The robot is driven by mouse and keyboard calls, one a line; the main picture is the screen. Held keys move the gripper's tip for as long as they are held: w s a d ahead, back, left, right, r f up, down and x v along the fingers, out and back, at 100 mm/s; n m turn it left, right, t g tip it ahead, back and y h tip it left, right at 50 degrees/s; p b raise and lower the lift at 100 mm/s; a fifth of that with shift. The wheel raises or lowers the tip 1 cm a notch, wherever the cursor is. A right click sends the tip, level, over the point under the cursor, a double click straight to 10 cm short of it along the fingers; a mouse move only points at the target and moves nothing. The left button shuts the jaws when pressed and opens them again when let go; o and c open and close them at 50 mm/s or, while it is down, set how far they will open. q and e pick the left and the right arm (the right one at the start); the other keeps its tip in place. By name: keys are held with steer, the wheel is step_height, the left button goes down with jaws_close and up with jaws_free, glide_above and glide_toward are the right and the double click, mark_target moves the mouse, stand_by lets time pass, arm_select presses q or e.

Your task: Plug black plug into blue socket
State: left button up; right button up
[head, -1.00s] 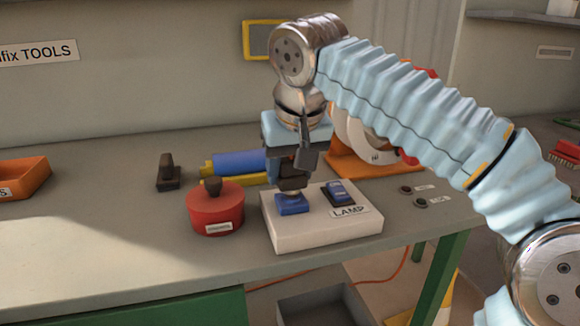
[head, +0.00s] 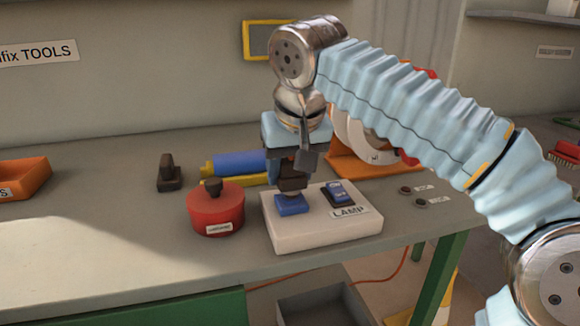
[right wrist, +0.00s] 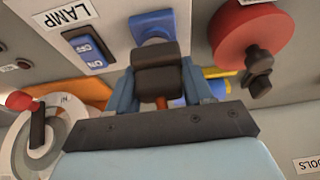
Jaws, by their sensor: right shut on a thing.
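The black plug (head: 291,184) is upright in my right gripper (head: 293,174), which is shut on it. The blue socket (head: 292,205) is on the top left of the white LAMP box (head: 325,231). The plug is right over the socket with its lower end at or very close to it; I cannot tell whether its prongs are in. In the right wrist view the plug (right wrist: 157,74) is between the fingers and hides part of the blue socket (right wrist: 151,24). My left gripper is not in view.
A blue rocker switch (head: 338,192) is on the box, right of the socket. A red round container (head: 215,211) with a dark knob stands close on the left. Behind are a dark-handled object (head: 168,173) and a blue cylinder (head: 238,162). The bench's front left is clear.

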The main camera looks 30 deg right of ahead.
steer(key=shift+f+b, duration=0.5)
steer(key=shift+f, duration=0.15)
steer(key=o, duration=1)
steer(key=shift+o, duration=0.2)
steer(key=shift+r, duration=0.1)
steer(key=p+v, duration=0.1)
steer(key=v, duration=1.1)
steer(key=shift+p, duration=0.3)
